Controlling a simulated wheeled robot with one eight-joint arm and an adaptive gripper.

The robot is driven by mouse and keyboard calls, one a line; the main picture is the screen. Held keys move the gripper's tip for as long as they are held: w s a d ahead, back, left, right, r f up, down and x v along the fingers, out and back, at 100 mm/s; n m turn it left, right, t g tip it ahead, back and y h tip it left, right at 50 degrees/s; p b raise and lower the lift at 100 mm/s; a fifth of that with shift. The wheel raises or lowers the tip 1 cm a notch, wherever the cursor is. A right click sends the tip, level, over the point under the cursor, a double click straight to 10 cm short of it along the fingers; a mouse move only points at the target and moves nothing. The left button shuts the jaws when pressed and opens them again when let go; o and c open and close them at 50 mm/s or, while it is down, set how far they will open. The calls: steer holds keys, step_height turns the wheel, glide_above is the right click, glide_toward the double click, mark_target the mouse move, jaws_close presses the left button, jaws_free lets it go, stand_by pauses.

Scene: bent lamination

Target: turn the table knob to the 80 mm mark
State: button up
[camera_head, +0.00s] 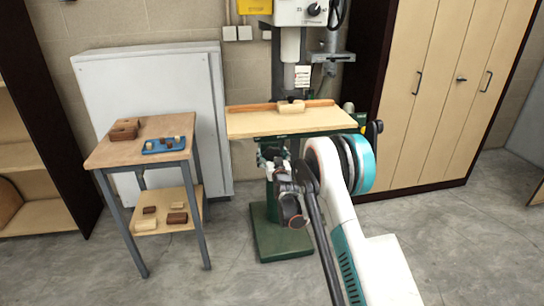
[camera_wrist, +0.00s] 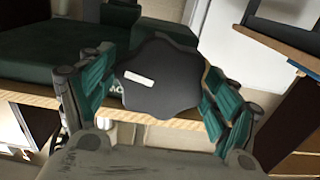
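The table knob (camera_wrist: 163,80) is dark, lobed and has a white mark. In the wrist view it fills the space between the teal-padded fingers of my gripper (camera_wrist: 163,92). The pads lie close along its left and right edges, and I cannot tell whether they press on it. The white mark sits left of the knob's centre and is slightly tilted. In the head view my gripper (camera_head: 272,160) is below the front of the drill's wooden table (camera_head: 300,123), and the knob cannot be made out there. I see no readable scale or 80 mm mark.
The drill press stands on a green base (camera_head: 283,235). A small wooden side table (camera_head: 105,155) with blocks and a blue tray (camera_head: 165,145) is at the left. A white cabinet (camera_head: 140,85) stands behind it, and a tan wardrobe (camera_head: 430,90) at the right. Floor is open in front.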

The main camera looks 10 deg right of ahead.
steer(key=c, duration=0.5)
steer(key=shift+m, duration=1.6)
steer(key=o, duration=1.1)
steer(key=shift+c, duration=0.2)
steer(key=shift+s, duration=0.1)
steer(key=s, duration=1.1)
steer(key=shift+s, duration=0.4)
steer(key=shift+d, duration=0.1)
